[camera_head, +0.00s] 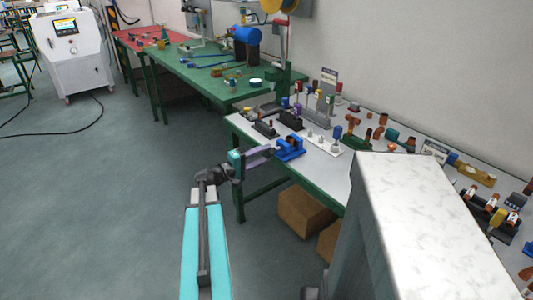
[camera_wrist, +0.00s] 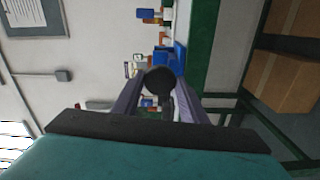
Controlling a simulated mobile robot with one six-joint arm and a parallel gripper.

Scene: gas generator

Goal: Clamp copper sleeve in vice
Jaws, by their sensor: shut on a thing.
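The blue vice (camera_head: 291,149) stands at the near edge of the white-topped bench. It also shows in the wrist view (camera_wrist: 180,58), partly behind the held part. My gripper (camera_head: 268,150) reaches toward the vice from the left, with its purple fingers at the vice's left side. In the wrist view, my gripper (camera_wrist: 158,88) is shut on a dark, round-ended part, seemingly the copper sleeve (camera_wrist: 158,80). Its copper colour does not show there. I cannot tell whether the sleeve touches the vice or lies between its jaws.
The white bench top (camera_head: 250,124) holds black fixtures, a white strip with pegs (camera_head: 318,140) and several copper fittings (camera_head: 354,121). Cardboard boxes (camera_head: 304,211) sit under the bench. A green table (camera_head: 215,88) stands farther back.

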